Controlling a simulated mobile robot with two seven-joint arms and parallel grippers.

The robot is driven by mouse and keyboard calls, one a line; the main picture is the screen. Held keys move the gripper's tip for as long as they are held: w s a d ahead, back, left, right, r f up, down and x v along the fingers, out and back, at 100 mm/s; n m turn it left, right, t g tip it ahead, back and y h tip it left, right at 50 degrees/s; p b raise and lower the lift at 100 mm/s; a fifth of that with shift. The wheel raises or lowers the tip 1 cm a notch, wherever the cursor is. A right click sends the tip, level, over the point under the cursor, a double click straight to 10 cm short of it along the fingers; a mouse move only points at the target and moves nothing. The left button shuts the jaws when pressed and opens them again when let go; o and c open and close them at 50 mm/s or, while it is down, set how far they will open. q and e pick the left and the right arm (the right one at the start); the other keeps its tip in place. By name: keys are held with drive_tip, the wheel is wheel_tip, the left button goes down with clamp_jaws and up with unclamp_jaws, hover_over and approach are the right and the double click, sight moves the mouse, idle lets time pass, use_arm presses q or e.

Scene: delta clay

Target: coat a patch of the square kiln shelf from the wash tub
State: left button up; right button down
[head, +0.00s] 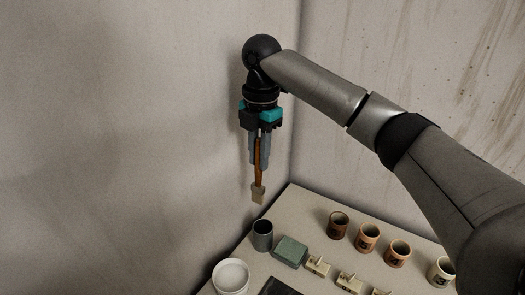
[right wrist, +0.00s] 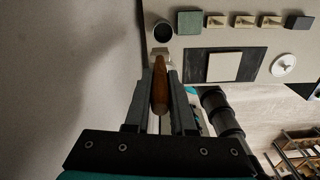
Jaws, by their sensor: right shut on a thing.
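My right gripper (head: 259,160) is shut on a brush with an orange-brown wooden handle (head: 259,175) and a pale flat head (head: 258,194). The brush hangs head down, in the air above the table's far left corner. In the right wrist view the handle (right wrist: 160,88) lies between the fingers. The white wash tub (head: 231,265) stands at the table's left edge, with pale contents. A pale square slab (right wrist: 224,67), apparently the kiln shelf, lies on a dark mat (right wrist: 193,68) in the right wrist view. My left gripper is not in view.
A dark grey cup (head: 262,239) and a green block (head: 290,251) stand near the tub. Several small cream pieces with handles (head: 317,265) form a row. Several mugs (head: 368,237) stand behind them. A white round piece (right wrist: 284,65) lies beside the mat. Walls rise close behind and left.

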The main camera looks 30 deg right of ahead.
drive_tip(key=s+a+f+y+p, duration=0.1)
drive_tip(key=s+a+f+p, duration=0.2)
drive_tip(key=f, duration=0.4)
drive_tip(key=s+a+f+y+p, duration=0.2)
drive_tip(key=s+a+f+p, duration=0.2)
drive_tip(key=f, duration=0.3)
drive_tip(key=shift+s+f+y+p, duration=0.25)
drive_tip(key=shift+s+y+p, duration=0.05)
drive_tip(key=shift+s+p, duration=0.2)
drive_tip(key=shift+a+f+b, duration=0.1)
drive_tip(key=shift+f+b, duration=0.3)
drive_tip(key=shift+f, duration=0.1)
idle(1.1)
drive_tip(key=shift+s, duration=0.1)
idle(1.1)
wheel_tip(320, 180, up, 7)
drive_tip(key=p, duration=0.7)
idle(0.7)
